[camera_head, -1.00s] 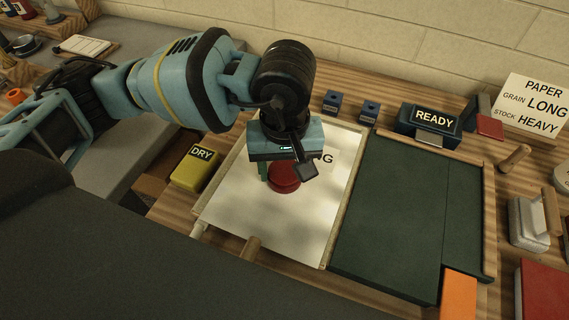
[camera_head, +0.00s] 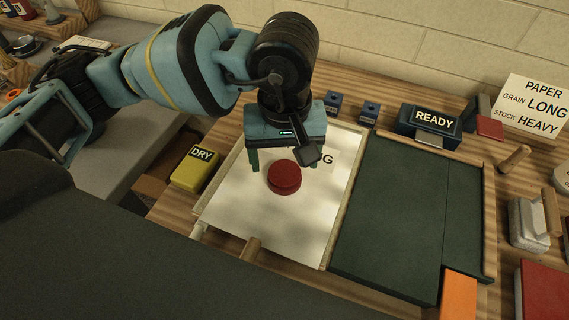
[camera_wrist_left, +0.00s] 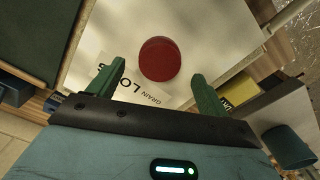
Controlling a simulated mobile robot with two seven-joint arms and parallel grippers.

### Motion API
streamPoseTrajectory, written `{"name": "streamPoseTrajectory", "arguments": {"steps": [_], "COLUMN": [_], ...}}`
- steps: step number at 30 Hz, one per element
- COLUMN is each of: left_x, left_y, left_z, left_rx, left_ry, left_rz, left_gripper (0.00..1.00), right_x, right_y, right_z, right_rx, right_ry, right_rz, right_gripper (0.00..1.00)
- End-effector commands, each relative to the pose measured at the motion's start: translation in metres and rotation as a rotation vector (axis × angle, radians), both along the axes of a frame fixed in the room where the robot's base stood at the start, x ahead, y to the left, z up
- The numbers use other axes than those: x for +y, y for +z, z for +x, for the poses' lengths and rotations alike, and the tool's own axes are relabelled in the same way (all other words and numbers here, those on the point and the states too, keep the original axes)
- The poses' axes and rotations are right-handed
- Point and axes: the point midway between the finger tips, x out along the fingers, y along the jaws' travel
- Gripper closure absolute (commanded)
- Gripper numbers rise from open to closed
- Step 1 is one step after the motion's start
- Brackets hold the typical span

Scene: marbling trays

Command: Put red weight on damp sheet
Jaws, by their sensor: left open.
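The red weight (camera_head: 284,177) is a round red disc lying on the pale sheet (camera_head: 290,225) inside a light-framed tray. The red weight (camera_wrist_left: 160,59) also shows in the left wrist view, beyond the fingertips and touching neither. My left gripper (camera_head: 284,165) is open and empty, above and behind the weight in the head view. Its two green fingers (camera_wrist_left: 162,80) are spread apart in the wrist view. Printed lettering on the sheet is partly hidden by the gripper. My right gripper is not in view.
A yellow DRY block (camera_head: 195,170) stands left of the tray. A dark green board (camera_head: 388,220) lies to the right, with a READY sign (camera_head: 430,121) behind it.

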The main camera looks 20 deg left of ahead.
Motion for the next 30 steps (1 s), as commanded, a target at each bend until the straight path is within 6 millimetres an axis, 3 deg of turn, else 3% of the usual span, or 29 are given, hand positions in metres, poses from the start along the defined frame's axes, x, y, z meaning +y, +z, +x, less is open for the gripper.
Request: {"name": "streamPoseTrajectory", "arguments": {"steps": [6, 12, 18, 30], "left_x": [-0.001, -0.001, 0.0, 0.0], "left_y": [0.046, 0.075, 0.085, 0.086], "left_z": [0.001, 0.001, 0.0, 0.0], "left_rx": [-0.003, -0.002, 0.0, 0.0], "left_ry": [-0.001, 0.0, 0.0, -0.001], "left_rz": [-0.002, -0.002, -0.001, -0.001], "left_gripper": [0.22, 0.22, 0.22, 0.22], "right_x": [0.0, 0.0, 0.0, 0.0], "right_y": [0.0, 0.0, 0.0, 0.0], "right_z": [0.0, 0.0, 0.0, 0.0], "right_rx": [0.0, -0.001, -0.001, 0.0], "right_ry": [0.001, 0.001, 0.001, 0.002], "right_rz": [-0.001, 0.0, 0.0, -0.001], "right_gripper": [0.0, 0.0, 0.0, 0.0]}}
